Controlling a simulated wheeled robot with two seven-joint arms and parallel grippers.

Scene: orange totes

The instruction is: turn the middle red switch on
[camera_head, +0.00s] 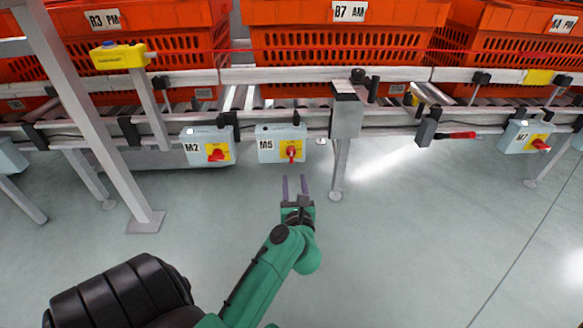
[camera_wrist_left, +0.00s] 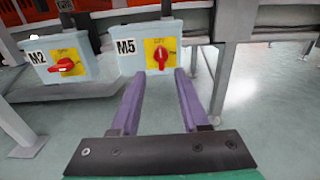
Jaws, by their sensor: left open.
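The middle red switch (camera_head: 291,151) sits on a yellow plate on the light blue M5 box (camera_head: 270,144), under the conveyor rail. Its handle stands roughly upright. In the left wrist view the switch (camera_wrist_left: 161,55) shows just beyond and between my fingertips. My left gripper (camera_head: 295,180) is open and empty, its purple fingers pointing at the M5 box from in front. It also shows in the left wrist view (camera_wrist_left: 160,85), apart from the switch. My right gripper is not seen.
The M2 box (camera_head: 207,146), left of M5, has a red switch (camera_head: 217,154) turned sideways. The M7 box (camera_head: 525,136) is at far right. A metal support leg (camera_head: 340,170) stands right of M5. Orange totes (camera_head: 340,50) sit on the conveyor above. Floor in front is clear.

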